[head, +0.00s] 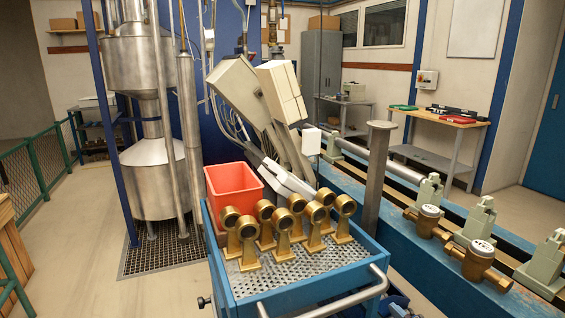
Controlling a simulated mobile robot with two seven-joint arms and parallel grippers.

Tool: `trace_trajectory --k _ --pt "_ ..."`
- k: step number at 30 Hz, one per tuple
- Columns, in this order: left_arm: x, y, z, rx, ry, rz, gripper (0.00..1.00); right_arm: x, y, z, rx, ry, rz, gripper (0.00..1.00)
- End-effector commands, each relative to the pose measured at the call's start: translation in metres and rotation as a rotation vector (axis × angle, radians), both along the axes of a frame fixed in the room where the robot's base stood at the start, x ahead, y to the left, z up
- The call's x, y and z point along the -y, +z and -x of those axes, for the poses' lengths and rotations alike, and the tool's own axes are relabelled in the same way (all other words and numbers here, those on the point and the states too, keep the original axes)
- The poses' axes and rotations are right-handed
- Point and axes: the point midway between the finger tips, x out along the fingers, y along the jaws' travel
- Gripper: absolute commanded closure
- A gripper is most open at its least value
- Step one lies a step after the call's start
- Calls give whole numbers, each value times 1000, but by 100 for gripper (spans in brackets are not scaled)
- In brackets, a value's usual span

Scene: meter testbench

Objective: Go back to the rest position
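Neither of my grippers shows in the head view. Several brass meter bodies (283,238) stand grouped on the perforated top of a blue cart (237,289). An orange-red bin (234,182) stands at the back left of the cart. Two brass meters with pale dials lie on the testbench at the right, a nearer one (479,260) and a farther one (427,221). Pale green clamp blocks (545,262) stand along the bench beside them.
A grey post (376,180) rises behind the cart's right side. Beige angled console panels (282,93) stand behind the bin. A steel tank (153,180) is at the left on a floor grate. A wooden-topped table (440,118) stands far right.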

Motion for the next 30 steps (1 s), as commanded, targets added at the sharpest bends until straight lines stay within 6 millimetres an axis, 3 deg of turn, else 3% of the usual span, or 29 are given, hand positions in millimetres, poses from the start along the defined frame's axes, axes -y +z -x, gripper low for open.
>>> trace_trajectory --k 12,18,24,30 --pt "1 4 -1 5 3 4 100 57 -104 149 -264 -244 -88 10" --pt "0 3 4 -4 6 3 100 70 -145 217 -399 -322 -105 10" --pt "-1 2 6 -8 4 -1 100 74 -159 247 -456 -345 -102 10" --pt "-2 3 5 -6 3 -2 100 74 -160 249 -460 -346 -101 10"
